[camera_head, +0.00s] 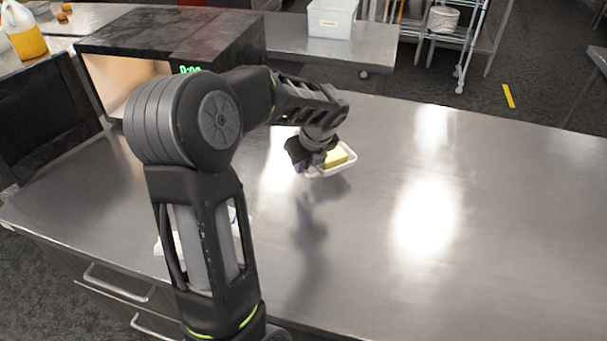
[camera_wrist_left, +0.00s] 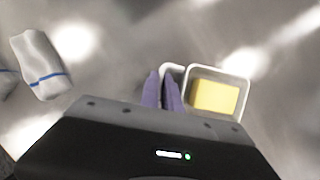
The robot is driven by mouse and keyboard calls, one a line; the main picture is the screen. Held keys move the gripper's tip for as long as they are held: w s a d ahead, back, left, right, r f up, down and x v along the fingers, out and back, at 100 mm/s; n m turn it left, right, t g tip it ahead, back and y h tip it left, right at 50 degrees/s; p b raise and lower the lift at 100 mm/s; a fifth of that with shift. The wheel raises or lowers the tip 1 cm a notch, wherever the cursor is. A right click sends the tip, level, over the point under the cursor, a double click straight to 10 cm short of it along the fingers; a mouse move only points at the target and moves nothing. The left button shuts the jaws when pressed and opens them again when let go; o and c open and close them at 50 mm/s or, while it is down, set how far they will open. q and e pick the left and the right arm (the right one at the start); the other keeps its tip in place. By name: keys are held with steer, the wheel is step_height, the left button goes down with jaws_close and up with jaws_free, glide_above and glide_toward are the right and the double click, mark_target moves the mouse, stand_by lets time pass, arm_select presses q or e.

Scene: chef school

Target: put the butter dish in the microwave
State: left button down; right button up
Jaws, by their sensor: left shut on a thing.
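The butter dish (camera_head: 345,167) is a small white rectangular dish with a yellow block of butter in it. In the head view it is at the tip of my left arm, over the middle of the steel counter. My left gripper (camera_head: 312,160) is shut on the dish's handle. In the left wrist view the purple fingers (camera_wrist_left: 162,88) are together at the handle, and the dish (camera_wrist_left: 241,80) extends to their right. The black microwave (camera_head: 165,32) stands at the back left, its door (camera_head: 45,115) swung open to the left. My arm hides part of its lit interior (camera_head: 110,75). My right gripper is not in view.
A white cloth with a blue stripe (camera_wrist_left: 40,62) lies on the counter (camera_head: 500,220), mostly behind my arm in the head view. The counter's right side is clear. A white bin (camera_head: 332,18) and a yellow-filled jug (camera_head: 24,32) stand on surfaces behind.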

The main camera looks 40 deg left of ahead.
arm_select(q)
steer(key=shift+f, duration=0.1)
steer(key=shift+f, duration=1.75)
steer(key=shift+f, duration=0.15)
steer(key=c, duration=1.6)
jaws_free()
steer(key=shift+o, duration=0.2)
steer(key=v, duration=1.2)
